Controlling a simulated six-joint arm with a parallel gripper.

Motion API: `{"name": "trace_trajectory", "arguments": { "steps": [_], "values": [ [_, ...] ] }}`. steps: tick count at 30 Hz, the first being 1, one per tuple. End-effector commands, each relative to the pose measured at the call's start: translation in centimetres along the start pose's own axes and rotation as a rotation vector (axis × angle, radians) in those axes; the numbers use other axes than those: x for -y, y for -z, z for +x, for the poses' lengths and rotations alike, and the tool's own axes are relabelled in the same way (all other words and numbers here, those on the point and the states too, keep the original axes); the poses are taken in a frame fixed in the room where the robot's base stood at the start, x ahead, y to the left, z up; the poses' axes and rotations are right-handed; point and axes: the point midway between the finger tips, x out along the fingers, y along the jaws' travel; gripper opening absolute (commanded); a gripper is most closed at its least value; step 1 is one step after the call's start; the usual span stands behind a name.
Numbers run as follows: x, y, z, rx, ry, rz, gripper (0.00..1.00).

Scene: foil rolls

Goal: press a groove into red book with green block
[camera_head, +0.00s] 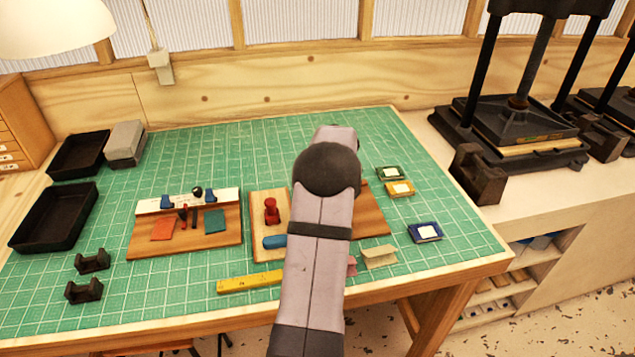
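A flat orange-red piece (164,229), which looks like the red book, lies on the left wooden board (143,246). A flat dark teal-green piece (215,221) lies to its right on the same board. A small dark green item with a pale top (389,173) sits on the mat right of my arm; I cannot tell which green thing is the green block. My arm rises from the bottom edge across the middle of the view. My gripper is hidden behind it, so its fingers and anything in them do not show.
A white rail with blue clamps (188,202) backs the left board. A middle board holds a red-handled tool (271,211) and a blue piece (275,241). Yellow (399,189) and blue (425,232) items lie right. Black trays (55,217) stand left.

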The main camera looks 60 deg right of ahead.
Motion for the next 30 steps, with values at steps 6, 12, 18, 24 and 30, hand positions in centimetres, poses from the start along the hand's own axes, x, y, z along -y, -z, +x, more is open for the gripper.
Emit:
{"name": "trace_trajectory", "arguments": {
  "steps": [6, 12, 18, 24, 30],
  "values": [
    [-0.01, -0.16, 0.26, 0.0, 0.0, 0.0, 0.34],
    [0.01, -0.19, 0.25, 0.001, 0.0, 0.0, 0.34],
    [-0.07, -0.3, 0.32, 0.002, 0.001, 0.0, 0.34],
    [-0.5, -0.47, 0.36, 0.003, 0.0, 0.0, 0.34],
    [-0.82, -0.56, 0.28, 0.005, 0.001, 0.0, 0.34]
  ]
}}
